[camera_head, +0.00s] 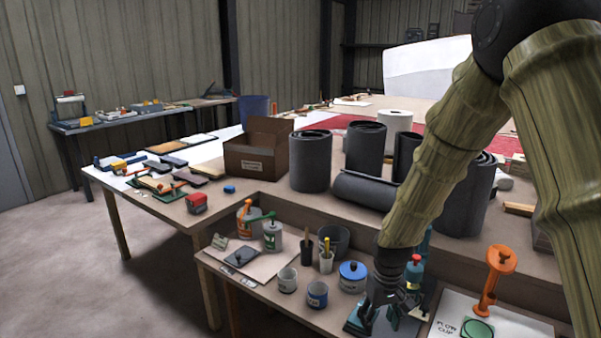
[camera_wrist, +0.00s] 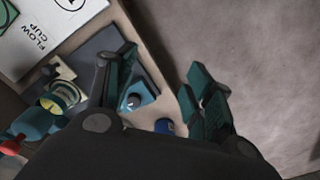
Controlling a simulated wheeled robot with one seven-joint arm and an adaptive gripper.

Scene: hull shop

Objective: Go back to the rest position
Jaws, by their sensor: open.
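My gripper (camera_wrist: 160,88) is open, its two teal-padded fingers spread wide in the wrist view. Nothing is between the pads themselves; a small blue block with a round metal knob (camera_wrist: 138,97) shows beyond and below them, near the left finger. In the head view my gripper (camera_head: 388,302) hangs low over the front edge of the lower bench (camera_head: 275,302), at the end of my arm in its tan ribbed sleeve. The fingertips are small and dark there, and whether they touch anything cannot be told.
On the lower bench, a blue-lidded pot (camera_head: 352,277), cups and an orange stand (camera_head: 492,280) are close by. Dark rolls (camera_head: 310,160) and a cardboard box (camera_head: 256,150) stand on the upper table. Open floor (camera_head: 60,270) lies at left.

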